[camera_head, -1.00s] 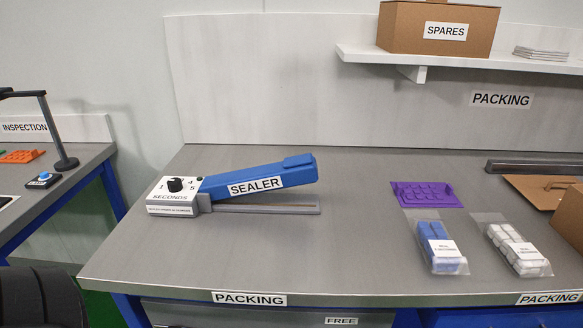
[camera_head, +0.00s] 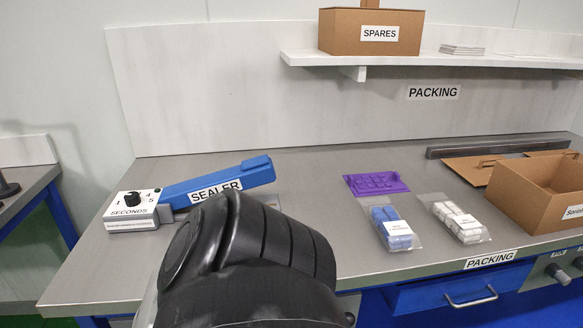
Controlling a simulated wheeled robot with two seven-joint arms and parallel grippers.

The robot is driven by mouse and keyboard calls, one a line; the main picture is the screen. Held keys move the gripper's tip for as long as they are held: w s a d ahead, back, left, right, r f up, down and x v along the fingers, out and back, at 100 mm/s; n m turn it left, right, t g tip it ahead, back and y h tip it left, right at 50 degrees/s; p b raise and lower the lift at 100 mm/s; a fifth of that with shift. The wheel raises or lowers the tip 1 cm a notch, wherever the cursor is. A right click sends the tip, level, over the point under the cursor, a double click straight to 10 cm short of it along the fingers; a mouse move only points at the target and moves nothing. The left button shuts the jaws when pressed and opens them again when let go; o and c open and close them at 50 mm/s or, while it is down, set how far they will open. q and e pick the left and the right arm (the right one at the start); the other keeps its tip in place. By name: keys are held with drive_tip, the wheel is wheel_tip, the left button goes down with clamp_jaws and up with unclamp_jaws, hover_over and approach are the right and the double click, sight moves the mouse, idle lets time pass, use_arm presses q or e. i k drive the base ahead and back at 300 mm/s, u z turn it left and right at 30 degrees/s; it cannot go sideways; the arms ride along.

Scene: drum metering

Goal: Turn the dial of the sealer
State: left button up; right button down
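The sealer (camera_head: 215,186) lies at the left of the packing bench, its blue arm raised at a slant. Its white control box (camera_head: 133,212) carries a black dial (camera_head: 134,199) with numbers around it and the word SECONDS below. A large black part of my own arm stands in the lower middle and hides the sealer's near right end. Neither gripper's fingers are in view, and nothing is seen touching the dial.
An open cardboard box (camera_head: 540,195) stands at the right. A drawer handle (camera_head: 470,298) sticks out below.

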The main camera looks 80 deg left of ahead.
sight(132, 199)
drive_tip(key=k, duration=1.9)
drive_tip(key=u, duration=0.05)
